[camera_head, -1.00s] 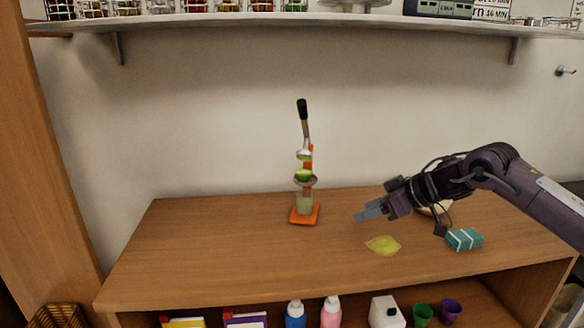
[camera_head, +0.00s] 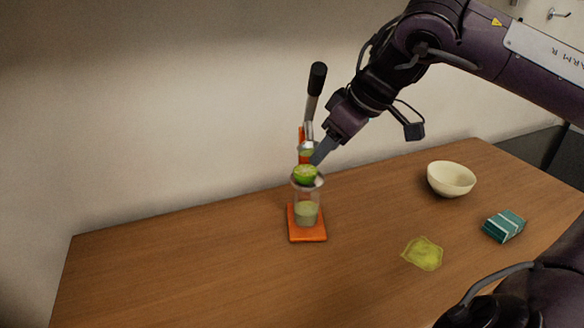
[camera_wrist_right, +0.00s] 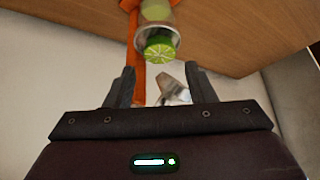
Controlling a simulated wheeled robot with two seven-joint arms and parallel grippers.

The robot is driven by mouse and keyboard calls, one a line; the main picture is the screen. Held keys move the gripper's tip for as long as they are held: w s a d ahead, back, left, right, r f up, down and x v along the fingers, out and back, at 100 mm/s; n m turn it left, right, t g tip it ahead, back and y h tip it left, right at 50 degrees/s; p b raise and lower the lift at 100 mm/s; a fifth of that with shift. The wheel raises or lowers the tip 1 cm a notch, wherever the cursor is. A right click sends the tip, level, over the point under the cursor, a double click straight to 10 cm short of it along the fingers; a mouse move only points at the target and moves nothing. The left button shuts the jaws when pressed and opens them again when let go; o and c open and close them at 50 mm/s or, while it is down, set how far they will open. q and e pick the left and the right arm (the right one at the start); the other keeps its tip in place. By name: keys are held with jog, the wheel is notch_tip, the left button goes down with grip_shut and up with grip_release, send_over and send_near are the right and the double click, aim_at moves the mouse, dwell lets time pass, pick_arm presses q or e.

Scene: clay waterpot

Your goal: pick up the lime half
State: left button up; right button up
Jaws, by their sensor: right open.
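The lime half (camera_head: 305,174), green with its pale cut face showing, sits on the metal strainer cup of the juicer (camera_head: 307,223), under its press head. My right gripper (camera_head: 319,157) comes in from the upper right, with its tips close beside and slightly above the lime in the head view. In the right wrist view the lime half (camera_wrist_right: 160,50) lies ahead of the tips, roughly between the two spread fingers (camera_wrist_right: 160,70). The gripper is open and empty; whether a finger touches the lime or the juicer, I cannot tell. My left gripper is not in view.
The juicer has an orange base, a raised lever (camera_head: 316,85) and a glass of pale green juice (camera_head: 306,213). A cream bowl (camera_head: 451,180), a teal box (camera_head: 504,226) and a yellow-green flat patch (camera_head: 422,253) lie to the right. The wooden top (camera_head: 180,270) is clear at left.

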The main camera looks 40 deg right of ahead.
aim_at(306, 171)
jog(key=shift+p+x, duration=0.35)
jog(key=shift+x, duration=3.2)
jog(key=shift+w+a+r, duration=0.1)
jog(key=shift+w, duration=0.1)
jog(key=c, duration=0.7)
